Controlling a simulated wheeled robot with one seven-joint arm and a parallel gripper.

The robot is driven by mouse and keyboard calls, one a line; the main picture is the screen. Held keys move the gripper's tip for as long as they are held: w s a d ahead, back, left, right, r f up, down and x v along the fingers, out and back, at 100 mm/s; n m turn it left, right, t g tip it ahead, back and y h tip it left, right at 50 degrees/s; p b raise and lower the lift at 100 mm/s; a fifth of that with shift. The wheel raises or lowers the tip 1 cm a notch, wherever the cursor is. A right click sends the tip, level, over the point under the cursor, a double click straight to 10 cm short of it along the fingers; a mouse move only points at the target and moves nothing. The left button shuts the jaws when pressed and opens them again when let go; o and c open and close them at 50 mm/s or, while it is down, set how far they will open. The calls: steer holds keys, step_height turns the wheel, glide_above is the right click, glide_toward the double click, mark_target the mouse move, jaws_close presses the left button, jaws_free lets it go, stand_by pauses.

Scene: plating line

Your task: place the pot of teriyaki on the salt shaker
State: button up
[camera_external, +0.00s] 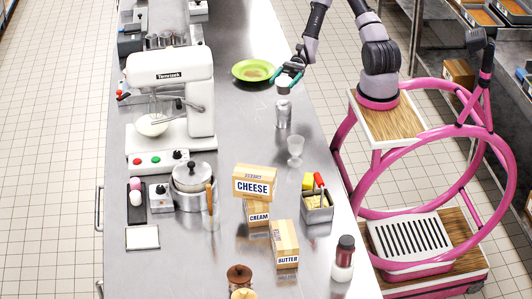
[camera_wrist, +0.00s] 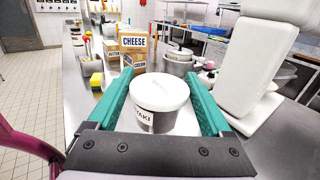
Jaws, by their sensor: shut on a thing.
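The pot of teriyaki (camera_wrist: 155,122) has a pale lid and a dark label ending in "YAKI". In the wrist view it sits upright between the teal fingers of my gripper (camera_wrist: 160,82), which is shut on it. In the external view my gripper (camera_external: 289,78) is over the far right part of the counter. A clear, pale-topped shaker (camera_external: 283,113), which looks like the salt shaker, stands upright just below the gripper there. I cannot tell whether the pot touches it. The shaker does not show in the wrist view.
A stemmed glass (camera_external: 295,148) stands nearer the camera. A green plate (camera_external: 240,71) lies left of my gripper. A stand mixer (camera_external: 168,95), a lidded pan (camera_external: 190,177), a cheese box (camera_external: 255,183), a butter box (camera_external: 285,243) and a utensil bin (camera_external: 317,213) also stand on the counter.

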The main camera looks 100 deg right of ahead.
mark_target(283, 91)
steer(key=shift+f, duration=2.3)
steer(key=shift+f, duration=0.1)
steer(key=o, duration=1.2)
steer(key=shift+o, duration=0.2)
steer(key=v, duration=1.2)
